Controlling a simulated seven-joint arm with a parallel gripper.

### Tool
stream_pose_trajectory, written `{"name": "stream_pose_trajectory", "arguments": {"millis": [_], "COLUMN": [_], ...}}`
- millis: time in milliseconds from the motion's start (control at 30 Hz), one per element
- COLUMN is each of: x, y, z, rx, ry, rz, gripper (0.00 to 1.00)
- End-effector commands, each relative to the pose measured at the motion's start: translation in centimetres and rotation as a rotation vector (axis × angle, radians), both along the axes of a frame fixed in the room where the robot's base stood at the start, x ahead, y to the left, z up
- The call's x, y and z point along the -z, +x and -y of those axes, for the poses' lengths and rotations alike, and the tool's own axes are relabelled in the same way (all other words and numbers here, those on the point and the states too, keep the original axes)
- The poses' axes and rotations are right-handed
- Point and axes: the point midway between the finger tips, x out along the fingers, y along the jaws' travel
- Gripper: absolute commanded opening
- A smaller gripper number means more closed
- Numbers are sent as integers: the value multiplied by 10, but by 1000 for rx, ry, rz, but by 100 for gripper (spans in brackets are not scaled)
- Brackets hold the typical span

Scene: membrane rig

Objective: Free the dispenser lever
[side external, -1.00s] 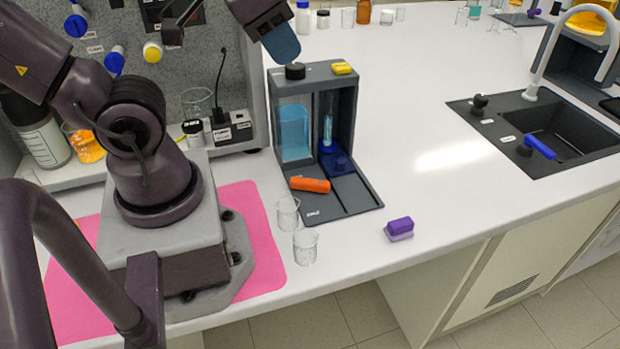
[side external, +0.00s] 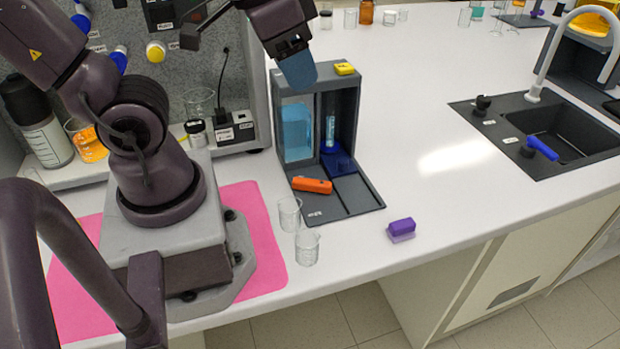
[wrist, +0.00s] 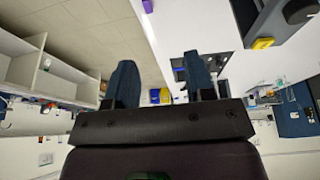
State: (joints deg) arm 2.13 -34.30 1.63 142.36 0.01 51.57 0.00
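The dispenser (side external: 346,110) is a dark grey open-fronted housing on the counter, with a light-blue tank (side external: 297,128) at left and a slim clear tube (side external: 330,131) above a blue part (side external: 338,160) at right. An orange bar (side external: 312,185) lies across the front of its base; I cannot tell whether it is the lever. A yellow piece (side external: 344,69) sits on the top right and shows in the wrist view (wrist: 263,43). My gripper (side external: 300,82) is over the dispenser's top left, hiding the black knob there in the side view. In the wrist view its fingers (wrist: 160,80) are apart and empty.
Two clear beakers (side external: 289,213) (side external: 307,246) stand in front of the dispenser near the counter edge. A purple block (side external: 401,228) lies to the right, also near the edge. A sink (side external: 555,130) is at the far right. The counter between dispenser and sink is clear.

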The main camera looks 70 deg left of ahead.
Motion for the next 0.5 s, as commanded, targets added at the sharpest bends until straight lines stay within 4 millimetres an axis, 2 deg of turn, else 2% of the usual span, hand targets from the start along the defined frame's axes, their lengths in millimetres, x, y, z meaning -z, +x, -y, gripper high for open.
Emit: {"name": "stream_pose_trajectory", "arguments": {"millis": [267, 500], "x": [66, 135], "y": [41, 67], "z": [-12, -38], "rx": [33, 140], "ry": [11, 92], "rz": [-331, -575], "gripper": [49, 49]}}
